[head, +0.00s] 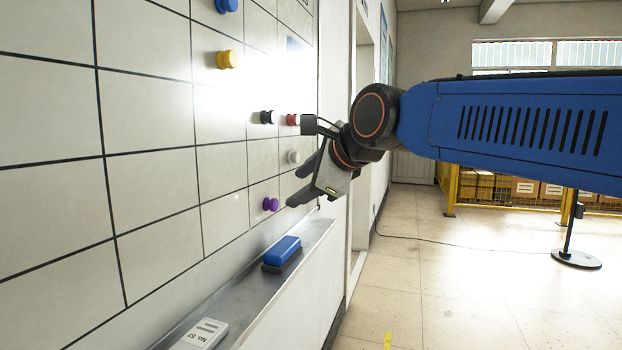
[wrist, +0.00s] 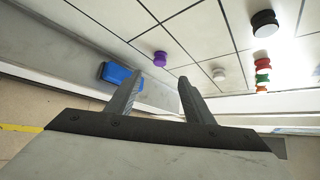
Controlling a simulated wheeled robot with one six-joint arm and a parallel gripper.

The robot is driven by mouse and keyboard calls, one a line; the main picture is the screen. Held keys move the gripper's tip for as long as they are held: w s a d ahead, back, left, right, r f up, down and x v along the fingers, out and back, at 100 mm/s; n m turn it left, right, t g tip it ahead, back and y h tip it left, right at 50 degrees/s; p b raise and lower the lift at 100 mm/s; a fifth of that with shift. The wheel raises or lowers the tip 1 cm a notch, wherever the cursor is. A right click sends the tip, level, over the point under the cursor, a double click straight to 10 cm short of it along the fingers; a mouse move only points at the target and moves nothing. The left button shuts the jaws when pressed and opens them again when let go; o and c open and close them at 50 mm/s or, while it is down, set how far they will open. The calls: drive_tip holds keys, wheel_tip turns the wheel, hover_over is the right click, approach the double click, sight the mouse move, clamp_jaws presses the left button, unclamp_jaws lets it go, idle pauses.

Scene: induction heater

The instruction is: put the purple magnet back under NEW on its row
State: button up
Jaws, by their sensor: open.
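The purple magnet (head: 270,204) is on the whiteboard (head: 150,190) in its lowest row, above the tray. It also shows in the wrist view (wrist: 160,58), ahead of the fingers and a little left of the gap between them. My gripper (head: 296,188) is open and empty, in front of the board and to the right of the purple magnet, apart from it. In the wrist view the two fingers (wrist: 160,85) stand spread. The word NEW cannot be read in either view; glare washes out the upper part of the board.
Other magnets on the board are blue (head: 227,5), yellow (head: 227,60), black (head: 267,117), red (head: 292,120) and white (head: 293,157). A tray (head: 235,285) below holds a blue eraser (head: 282,251) and a labelled white box (head: 201,334). Open floor (head: 450,280) lies to the right.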

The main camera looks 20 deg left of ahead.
sight(276, 204)
drive_tip(key=x, duration=1.2)
drive_tip(key=shift+w+f, duration=0.1)
drive_tip(key=shift+f, duration=0.05)
drive_tip(key=shift+c, duration=0.6)
drive_tip(key=c, duration=1)
drive_tip(key=shift+d, duration=0.1)
drive_tip(key=d, duration=0.6)
drive_tip(key=shift+s+d, duration=0.3)
drive_tip(key=shift+d, duration=0.05)
drive_tip(key=shift+s, duration=0.1)
